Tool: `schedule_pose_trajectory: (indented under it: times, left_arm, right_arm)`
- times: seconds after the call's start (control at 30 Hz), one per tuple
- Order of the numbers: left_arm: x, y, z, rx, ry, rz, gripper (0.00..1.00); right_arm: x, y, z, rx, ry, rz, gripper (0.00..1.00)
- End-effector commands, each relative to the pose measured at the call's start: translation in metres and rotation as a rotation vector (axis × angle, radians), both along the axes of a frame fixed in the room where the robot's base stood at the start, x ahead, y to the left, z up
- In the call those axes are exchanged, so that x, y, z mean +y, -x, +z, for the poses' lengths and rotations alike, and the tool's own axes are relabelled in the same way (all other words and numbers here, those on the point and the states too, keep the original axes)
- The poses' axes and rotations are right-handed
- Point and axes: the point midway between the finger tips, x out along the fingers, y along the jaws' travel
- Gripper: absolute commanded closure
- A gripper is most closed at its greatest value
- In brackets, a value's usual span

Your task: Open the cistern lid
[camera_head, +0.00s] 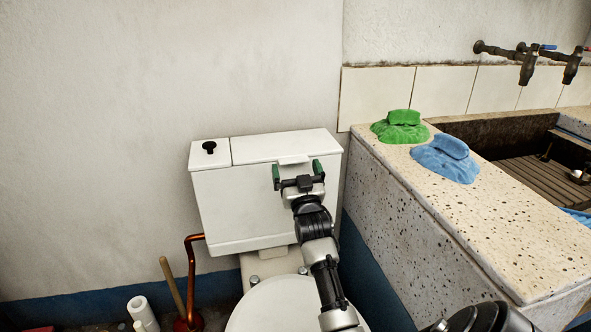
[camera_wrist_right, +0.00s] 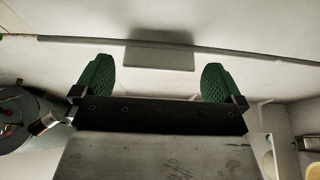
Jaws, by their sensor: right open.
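The white cistern (camera_head: 225,205) stands against the wall behind the toilet. Its lid (camera_head: 280,144) is the wider right part of the top and lies flat and closed. A small tab (camera_head: 294,160) sticks out at the lid's front edge; it also shows in the right wrist view (camera_wrist_right: 159,57). My right gripper (camera_head: 297,171) is in front of the cistern, just below the tab, with its green fingers open and apart. In the right wrist view the gap between the fingers (camera_wrist_right: 158,80) is empty, with the tab beyond it. My left gripper is not seen.
A black knob (camera_head: 209,147) sits on the narrow left part of the cistern top. The speckled stone trough (camera_head: 480,215) stands close on the right, with a green cloth (camera_head: 402,128) and a blue cloth (camera_head: 447,160) on its rim. The toilet seat (camera_head: 275,308) is below.

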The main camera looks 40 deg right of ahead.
Motion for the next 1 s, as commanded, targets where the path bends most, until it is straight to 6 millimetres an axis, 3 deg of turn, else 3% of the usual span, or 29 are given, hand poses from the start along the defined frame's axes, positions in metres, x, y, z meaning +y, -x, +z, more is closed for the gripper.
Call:
schedule_pose_trajectory:
  times: [0.43, 0.8, 1.0]
  left_arm:
    - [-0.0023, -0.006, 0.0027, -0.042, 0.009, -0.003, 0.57]
    - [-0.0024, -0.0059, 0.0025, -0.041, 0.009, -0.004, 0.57]
    - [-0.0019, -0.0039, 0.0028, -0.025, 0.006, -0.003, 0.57]
  right_arm:
    - [-0.0053, -0.009, 0.0048, 0.0, 0.001, 0.0, 0.02]
    - [-0.0052, -0.0088, 0.0046, 0.0, 0.001, 0.0, 0.58]
    - [-0.0052, -0.0088, 0.0055, 0.003, -0.001, 0.0, 0.58]
